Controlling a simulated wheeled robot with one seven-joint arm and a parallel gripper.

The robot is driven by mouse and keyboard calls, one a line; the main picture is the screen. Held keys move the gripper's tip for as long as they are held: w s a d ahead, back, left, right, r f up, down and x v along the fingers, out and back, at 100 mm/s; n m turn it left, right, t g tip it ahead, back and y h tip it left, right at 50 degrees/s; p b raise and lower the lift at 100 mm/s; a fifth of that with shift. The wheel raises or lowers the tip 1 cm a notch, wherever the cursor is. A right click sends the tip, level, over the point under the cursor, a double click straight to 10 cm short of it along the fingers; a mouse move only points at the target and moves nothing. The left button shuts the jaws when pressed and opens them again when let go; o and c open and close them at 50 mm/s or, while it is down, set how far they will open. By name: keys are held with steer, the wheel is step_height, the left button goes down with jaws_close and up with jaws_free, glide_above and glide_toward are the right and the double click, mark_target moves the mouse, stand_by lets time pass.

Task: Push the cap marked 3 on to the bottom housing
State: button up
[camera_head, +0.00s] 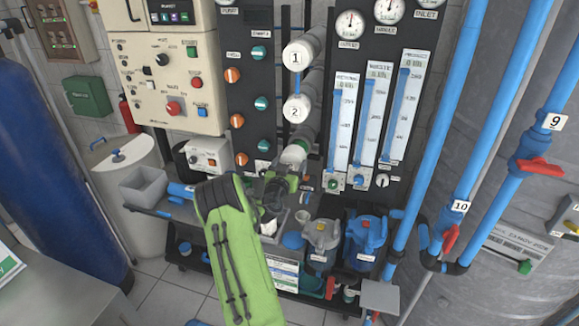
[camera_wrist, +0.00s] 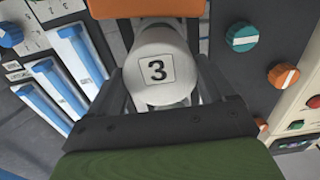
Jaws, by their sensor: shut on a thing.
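The cap marked 3 (camera_wrist: 160,78) is white and round, with a black 3 on a square label, and it fills the middle of the wrist view. In the head view the white cap (camera_head: 293,155) shows at the end of the lowest grey housing, below caps 1 and 2. My gripper (camera_head: 283,180) is at this cap, and its fingers stand on both sides of it in the wrist view (camera_wrist: 163,95). It is shut on the cap. The bottom housing (camera_head: 309,139) is mostly hidden behind the cap and gripper. I cannot tell whether the cap is fully seated.
Cap 1 (camera_head: 296,57) and cap 2 (camera_head: 295,109) sit on the upper housings. Flow meters (camera_head: 372,115) stand to the right, and a panel of knobs (camera_head: 247,90) to the left. Below is a bench with blue and grey pumps (camera_head: 365,243).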

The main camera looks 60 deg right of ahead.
steer(key=shift+w+d, duration=0.15)
steer(key=shift+d, duration=0.7)
steer(key=shift+w+d, duration=0.1)
steer(key=shift+d, duration=0.7)
steer(key=shift+f+b, duration=0.1)
steer(key=shift+b, duration=0.6)
steer(key=shift+d, duration=0.55)
steer(key=o, duration=0.9)
steer(key=shift+w, duration=0.1)
steer(key=a+b, duration=0.2)
steer(key=a, duration=0.3)
steer(key=s+a+b, duration=0.1)
steer(key=a, duration=0.4)
steer(key=s+a+b, duration=0.1)
steer(key=a+b, duration=0.1)
steer(key=a, duration=0.3)
steer(key=shift+s+a+b, duration=0.25)
steer(key=shift+b, duration=0.1)
